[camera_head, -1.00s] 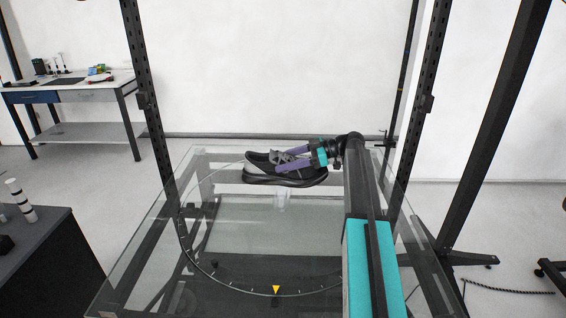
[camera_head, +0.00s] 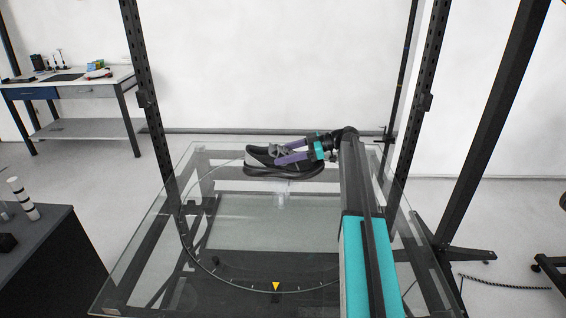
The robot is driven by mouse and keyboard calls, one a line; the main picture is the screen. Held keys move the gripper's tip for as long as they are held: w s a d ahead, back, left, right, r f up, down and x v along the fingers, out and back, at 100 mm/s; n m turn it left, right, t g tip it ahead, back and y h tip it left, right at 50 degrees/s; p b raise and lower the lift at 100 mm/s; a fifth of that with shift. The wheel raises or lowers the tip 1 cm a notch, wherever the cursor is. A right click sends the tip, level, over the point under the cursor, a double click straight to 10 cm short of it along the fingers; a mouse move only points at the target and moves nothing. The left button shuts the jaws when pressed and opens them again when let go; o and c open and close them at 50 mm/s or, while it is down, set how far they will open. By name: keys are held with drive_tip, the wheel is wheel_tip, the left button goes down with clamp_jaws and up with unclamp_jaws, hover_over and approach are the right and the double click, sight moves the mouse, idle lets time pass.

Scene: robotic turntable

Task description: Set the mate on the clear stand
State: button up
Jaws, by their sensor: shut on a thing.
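The mate is a dark grey and black sneaker (camera_head: 258,160), held level with its toe toward the left or right hard to tell. My gripper (camera_head: 284,157) is shut on the shoe, its purple fingers coming in from the right over the upper. The clear stand (camera_head: 283,195) is a small transparent piece on the glass turntable (camera_head: 217,285), just below the shoe in the picture. The shoe hides the stand's top, and I cannot tell whether they touch.
Dark upright posts (camera_head: 147,100) frame the glass table. A dark cabinet (camera_head: 50,245) stands at the left front with a striped black and white object (camera_head: 23,199) on it. A workbench (camera_head: 70,85) stands at the back left. The front of the turntable is clear.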

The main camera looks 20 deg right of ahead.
drive_tip(key=shift+f+p, duration=0.8)
drive_tip(key=shift+f, duration=0.8)
drive_tip(key=o, duration=1.4)
drive_tip(key=shift+f, duration=0.1)
drive_tip(key=shift+c, duration=0.2)
drive_tip(key=shift+d, duration=0.1)
drive_tip(key=b+v, duration=0.4)
drive_tip(key=v, duration=0.6)
drive_tip(key=shift+d, duration=0.2)
drive_tip(key=shift+s+d+r+b, duration=0.35)
drive_tip(key=shift+d+r+b, duration=0.1)
drive_tip(key=shift+d, duration=0.15)
drive_tip(key=shift+s+f, duration=0.1)
